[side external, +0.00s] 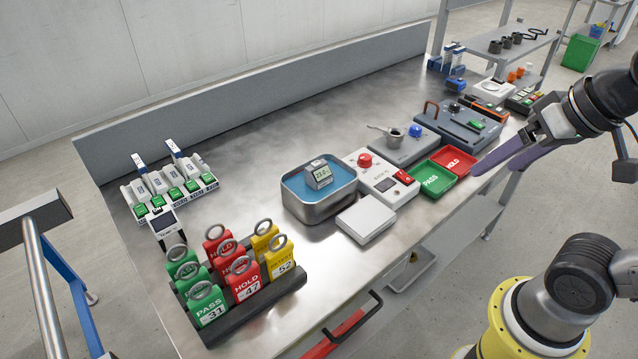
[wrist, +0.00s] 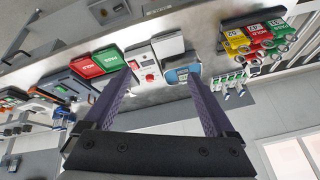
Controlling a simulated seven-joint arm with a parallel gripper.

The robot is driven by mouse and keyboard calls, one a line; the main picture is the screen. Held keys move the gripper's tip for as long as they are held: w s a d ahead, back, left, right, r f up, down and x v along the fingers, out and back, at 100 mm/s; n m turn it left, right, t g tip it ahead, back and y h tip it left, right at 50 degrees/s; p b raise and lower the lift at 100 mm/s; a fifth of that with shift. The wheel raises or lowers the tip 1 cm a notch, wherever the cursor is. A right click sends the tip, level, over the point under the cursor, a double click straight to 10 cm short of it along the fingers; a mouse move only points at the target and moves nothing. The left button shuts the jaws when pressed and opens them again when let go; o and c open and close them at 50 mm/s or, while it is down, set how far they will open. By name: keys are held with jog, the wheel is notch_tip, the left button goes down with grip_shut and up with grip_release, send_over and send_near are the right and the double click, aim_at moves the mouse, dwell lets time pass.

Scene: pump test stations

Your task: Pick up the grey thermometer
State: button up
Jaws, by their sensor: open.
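The grey thermometer (side external: 319,175), a small boxy device with a lit display, sits in the blue-filled metal tub (side external: 325,207) near the middle of the bench. In the wrist view it shows small and far off (wrist: 182,74), just left of the right finger's tip. My gripper (side external: 494,169) is open and empty, with purple fingers, over the bench's right front edge beside the red tray. It is well to the right of the thermometer and apart from it. The fingers also show in the wrist view (wrist: 158,78), spread wide.
A white box (side external: 366,220) and a control box with a red button (side external: 382,181) stand beside the tub. Green (side external: 433,178) and red (side external: 455,160) trays lie between it and my gripper. Ringed tags stand in a black rack (side external: 250,308) at front left. Bare bench lies behind the tub.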

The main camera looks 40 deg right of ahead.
jog(key=w+r+m+g, duration=0.1)
jog(key=w+r+m, duration=0.65)
jog(key=w, duration=0.25)
jog(key=m+g, duration=0.5)
jog(key=m, duration=0.1)
send_over(319, 168)
notch_tip(319, 168, down, 23)
jog(key=shift+w+f, duration=0.1)
jog(key=shift+f, duration=2.95)
